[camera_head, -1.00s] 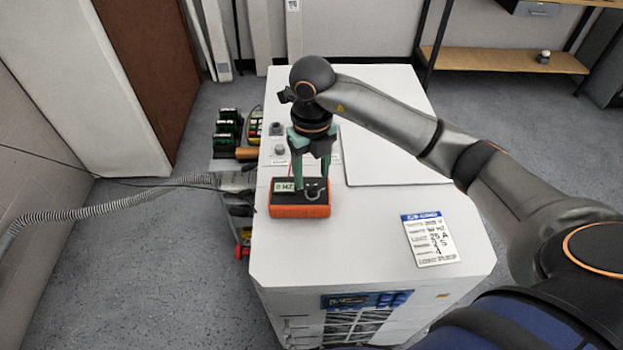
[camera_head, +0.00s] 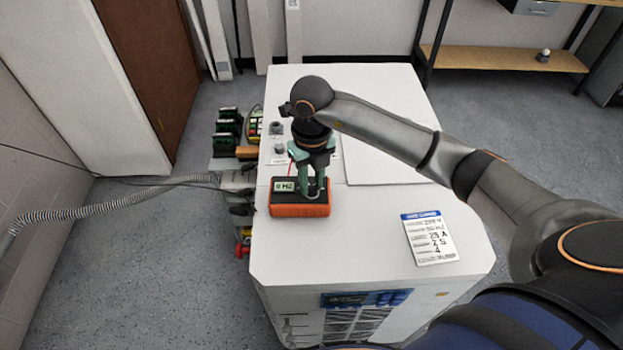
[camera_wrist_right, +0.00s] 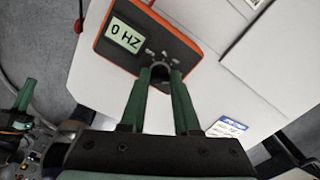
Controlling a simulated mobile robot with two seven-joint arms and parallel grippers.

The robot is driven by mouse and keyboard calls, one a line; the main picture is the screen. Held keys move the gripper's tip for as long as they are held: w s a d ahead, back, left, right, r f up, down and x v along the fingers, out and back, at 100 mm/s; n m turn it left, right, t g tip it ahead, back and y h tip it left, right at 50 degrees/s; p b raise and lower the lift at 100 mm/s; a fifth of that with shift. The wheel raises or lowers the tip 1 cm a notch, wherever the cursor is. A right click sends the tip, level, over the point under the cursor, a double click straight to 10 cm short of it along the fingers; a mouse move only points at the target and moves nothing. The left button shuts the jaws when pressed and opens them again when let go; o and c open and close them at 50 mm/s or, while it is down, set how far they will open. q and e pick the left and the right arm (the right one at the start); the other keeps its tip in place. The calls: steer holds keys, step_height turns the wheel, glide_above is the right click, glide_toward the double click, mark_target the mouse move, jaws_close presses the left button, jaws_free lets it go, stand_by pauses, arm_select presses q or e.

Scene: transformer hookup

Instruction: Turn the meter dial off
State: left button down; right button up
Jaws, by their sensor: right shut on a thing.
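The meter (camera_head: 299,210) is an orange-edged dark box lying on the white cabinet top. It also shows in the right wrist view (camera_wrist_right: 187,45), where its display (camera_wrist_right: 125,34) reads "0 HZ". My right gripper (camera_head: 312,192) points down onto the meter's right half. In the right wrist view its green fingers (camera_wrist_right: 161,76) are shut on the meter dial (camera_wrist_right: 160,70), a small dark round knob. The fingers hide most of the dial, and its pointer cannot be made out. My left gripper is in neither view.
The white cabinet (camera_head: 350,245) has a raised panel (camera_head: 390,165) and a label plate (camera_head: 429,238) right of the meter. Small knobs (camera_head: 277,128) sit behind it. A cart with green and black devices (camera_head: 228,130) stands at the left. The cabinet's front top is clear.

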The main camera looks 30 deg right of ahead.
jaws_close()
